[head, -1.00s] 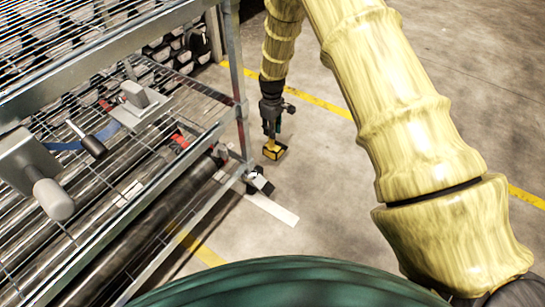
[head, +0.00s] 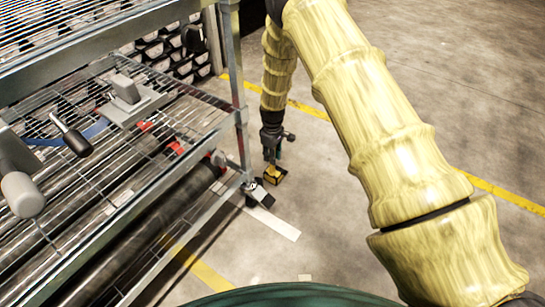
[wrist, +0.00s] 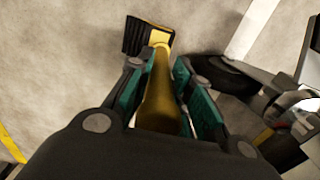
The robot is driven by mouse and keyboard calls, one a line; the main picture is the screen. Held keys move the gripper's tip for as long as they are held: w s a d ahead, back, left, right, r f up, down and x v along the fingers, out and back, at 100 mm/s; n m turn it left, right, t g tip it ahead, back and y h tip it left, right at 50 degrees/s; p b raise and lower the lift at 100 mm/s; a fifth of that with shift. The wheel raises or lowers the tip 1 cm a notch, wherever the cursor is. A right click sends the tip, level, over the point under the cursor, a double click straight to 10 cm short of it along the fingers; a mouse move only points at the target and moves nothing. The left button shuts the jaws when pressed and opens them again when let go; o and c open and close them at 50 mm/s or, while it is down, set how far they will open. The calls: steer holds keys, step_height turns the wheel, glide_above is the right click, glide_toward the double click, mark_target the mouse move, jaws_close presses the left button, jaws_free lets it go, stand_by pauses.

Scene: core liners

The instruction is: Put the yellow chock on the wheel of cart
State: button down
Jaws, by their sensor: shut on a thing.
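The yellow chock (head: 275,175) has a black ribbed face and a long yellow handle. My gripper (head: 271,155) is shut on that handle, with the chock hanging below the fingers. In the wrist view, the handle runs between the teal finger pads (wrist: 160,90) and the chock's block (wrist: 148,37) shows beyond the fingertips. The dark cart wheel (head: 261,193) is at the foot of the cart's corner post, just left of and below the chock in the head view. In the wrist view, the wheel (wrist: 226,77) is right of the chock, with a gap between them.
The metal cart (head: 239,100) with wire shelves fills the left; clamp-like tools (head: 125,88) and long cylinders (head: 140,240) lie on it. A white floor strip (head: 272,220) runs beside the wheel. Open concrete floor with a yellow line (head: 500,192) lies to the right.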

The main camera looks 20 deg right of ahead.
steer(key=c, duration=1.3)
jaws_free()
steer(key=shift+r, duration=0.1)
step_height(320, 180, up, 12)
steer(key=p, duration=0.6)
